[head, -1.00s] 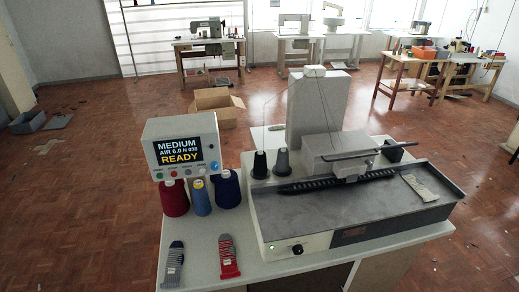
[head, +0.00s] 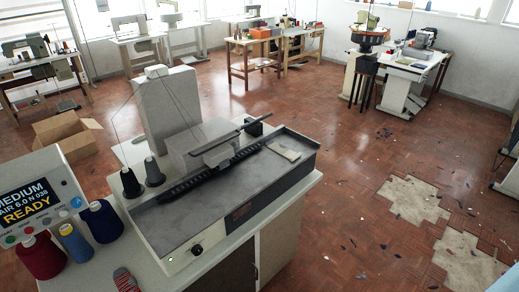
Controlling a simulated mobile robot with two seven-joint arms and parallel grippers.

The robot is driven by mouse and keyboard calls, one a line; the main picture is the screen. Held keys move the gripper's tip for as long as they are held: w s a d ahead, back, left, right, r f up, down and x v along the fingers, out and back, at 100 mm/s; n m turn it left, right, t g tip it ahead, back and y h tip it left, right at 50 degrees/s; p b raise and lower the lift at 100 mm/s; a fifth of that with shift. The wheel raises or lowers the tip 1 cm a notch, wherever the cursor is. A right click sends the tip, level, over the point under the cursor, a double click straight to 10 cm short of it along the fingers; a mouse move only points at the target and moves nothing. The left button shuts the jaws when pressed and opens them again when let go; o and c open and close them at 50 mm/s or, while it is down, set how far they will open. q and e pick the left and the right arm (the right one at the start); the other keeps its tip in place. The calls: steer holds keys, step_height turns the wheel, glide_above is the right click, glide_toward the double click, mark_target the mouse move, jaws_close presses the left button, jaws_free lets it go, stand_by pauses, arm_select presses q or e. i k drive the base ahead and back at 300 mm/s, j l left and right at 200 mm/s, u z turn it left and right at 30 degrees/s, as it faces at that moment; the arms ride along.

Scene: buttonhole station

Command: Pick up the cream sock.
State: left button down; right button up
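A small flat cream piece, which looks like the cream sock (head: 284,150), lies at the right end of the grey tray (head: 200,207) on the bench machine. It lies close to the tray's back edge, beside the dark toothed bar. Neither of my grippers shows in the head view.
A red and grey sock (head: 124,280) is cut off at the bottom edge. Thread cones and a display box (head: 38,195) reading READY stand at left. A black-ended bar (head: 240,133) runs above the machine. Open floor with scattered scraps (head: 360,220) lies right of the bench.

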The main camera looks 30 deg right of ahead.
mark_target(280, 148)
steer(key=i+l, duration=0.2)
steer(key=l, duration=0.15)
steer(key=i+l+u, duration=0.1)
steer(key=l, duration=0.3)
steer(key=i+l, duration=0.25)
steer(key=l+u, duration=0.05)
steer(key=l, duration=0.05)
